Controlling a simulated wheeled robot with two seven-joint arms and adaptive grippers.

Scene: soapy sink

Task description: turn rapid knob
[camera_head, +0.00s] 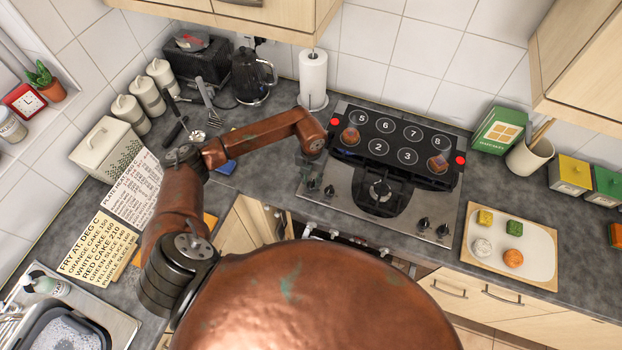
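The hob (353,193) is a steel plate against the back wall, with black pan supports and a round burner (380,190) at its middle front. Two dark knobs (320,187) sit at its front left and two more (432,228) at its front right. I cannot read which one is marked rapid. My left arm reaches in from the left, and its copper end is over the hob's left edge. My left gripper (310,164) is small and dark beneath it, near the front-left knobs, mostly hidden; I cannot tell whether it touches anything. My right gripper is not in view.
A black numbered panel (394,150) with brownish pieces at both ends covers the back of the hob. A paper-towel roll (313,75) and a kettle (250,77) stand behind left. A board with food pieces (484,270) lies to the right. My copper body hides the front centre.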

